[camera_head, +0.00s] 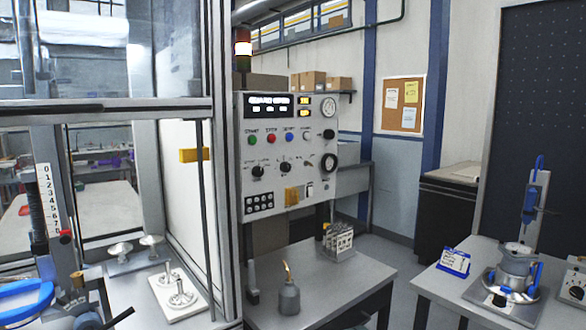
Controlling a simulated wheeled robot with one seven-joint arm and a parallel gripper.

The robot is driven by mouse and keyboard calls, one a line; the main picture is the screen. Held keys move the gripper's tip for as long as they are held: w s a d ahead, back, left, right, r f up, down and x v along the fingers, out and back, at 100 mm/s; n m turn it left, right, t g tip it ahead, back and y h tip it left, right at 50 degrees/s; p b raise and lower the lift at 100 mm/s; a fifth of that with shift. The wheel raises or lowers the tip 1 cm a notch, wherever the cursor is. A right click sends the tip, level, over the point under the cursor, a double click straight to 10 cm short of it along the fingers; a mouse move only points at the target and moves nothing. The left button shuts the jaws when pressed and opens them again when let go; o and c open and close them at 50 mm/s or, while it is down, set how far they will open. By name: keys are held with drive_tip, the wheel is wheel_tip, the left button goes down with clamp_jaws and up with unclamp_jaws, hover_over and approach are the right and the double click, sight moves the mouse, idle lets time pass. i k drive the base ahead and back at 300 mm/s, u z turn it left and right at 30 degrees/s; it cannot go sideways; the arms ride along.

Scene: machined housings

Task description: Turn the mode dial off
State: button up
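A grey control panel (288,150) stands just right of the glazed machine enclosure. It carries two small black rotary knobs side by side, a left knob (257,171) and a right knob (284,169). A row of coloured buttons (271,138) lies above the knobs, under a lit display (269,106). My gripper is not in view.
A bench (375,275) below the panel holds a grey oil can (289,297) and a metal rack (338,243). The enclosure's frame post (220,160) borders the panel on the left. Another bench with a fixture (515,270) stands right; open floor lies between benches.

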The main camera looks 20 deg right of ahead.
sight(258, 171)
drive_tip(key=z, duration=0.15)
drive_tip(key=i, duration=1.2)
drive_tip(key=u, duration=0.15)
